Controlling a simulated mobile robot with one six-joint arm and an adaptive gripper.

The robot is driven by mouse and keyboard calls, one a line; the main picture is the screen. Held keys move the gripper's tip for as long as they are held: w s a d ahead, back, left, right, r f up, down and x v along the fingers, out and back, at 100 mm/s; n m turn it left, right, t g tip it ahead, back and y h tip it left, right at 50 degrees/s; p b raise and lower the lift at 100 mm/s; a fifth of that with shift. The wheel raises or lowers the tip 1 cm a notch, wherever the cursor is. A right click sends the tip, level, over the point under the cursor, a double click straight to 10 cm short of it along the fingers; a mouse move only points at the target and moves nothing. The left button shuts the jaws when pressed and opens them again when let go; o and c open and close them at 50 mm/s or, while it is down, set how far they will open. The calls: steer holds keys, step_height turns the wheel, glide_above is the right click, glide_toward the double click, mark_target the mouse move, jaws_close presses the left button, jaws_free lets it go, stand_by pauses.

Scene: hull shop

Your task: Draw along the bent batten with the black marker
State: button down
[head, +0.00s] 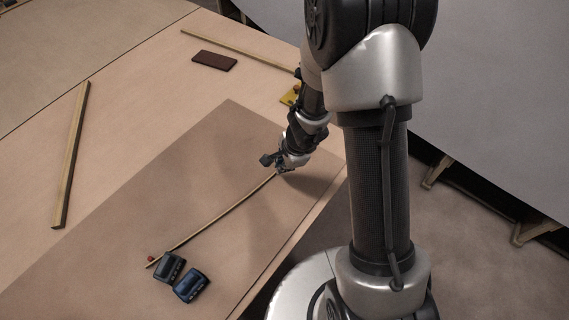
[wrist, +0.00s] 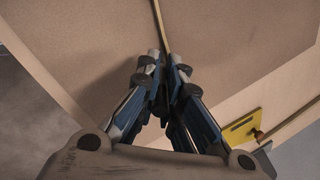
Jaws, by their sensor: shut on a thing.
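The thin wooden batten (head: 215,220) lies in a slight curve on the brown board (head: 225,130). Its far end reaches my gripper (head: 276,168). In the wrist view, the batten (wrist: 160,22) runs in between the fingertips of my gripper (wrist: 164,66), which is shut on its end, low over the board. Two dark blue weights, one (head: 168,267) beside the batten's near end and one (head: 191,285) to its right, sit on the board. A small red thing (head: 151,259) is at that near end. I see no black marker in either view.
A wooden strip (head: 70,155) lies at left, another (head: 240,49) at the back. A dark red block (head: 214,61) lies near the back strip. A yellow slotted plate (wrist: 241,128) lies right of my gripper in the wrist view. The board's left part is clear.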

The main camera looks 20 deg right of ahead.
steer(key=shift+s+a, duration=0.1)
steer(key=shift+a, duration=0.05)
stand_by(0.3)
steer(key=shift+s+a+b, duration=0.25)
steer(key=shift+a+b, duration=0.2)
steer(key=shift+a, duration=0.1)
steer(key=shift+s+a+b, duration=0.35)
steer(key=shift+a+b, duration=0.05)
steer(key=shift+a, duration=0.1)
steer(key=shift+s+a, duration=0.1)
steer(key=shift+a, duration=0.05)
steer(key=shift+s+a+b, duration=0.25)
steer(key=shift+a+b, duration=0.05)
steer(key=shift+a, duration=0.15)
steer(key=shift+a, duration=0.1)
steer(key=shift+s+a, duration=0.3)
steer(key=shift+a, duration=0.15)
steer(key=shift+s+a+b, duration=0.1)
steer(key=shift+a+b, duration=0.05)
steer(key=shift+b, duration=0.15)
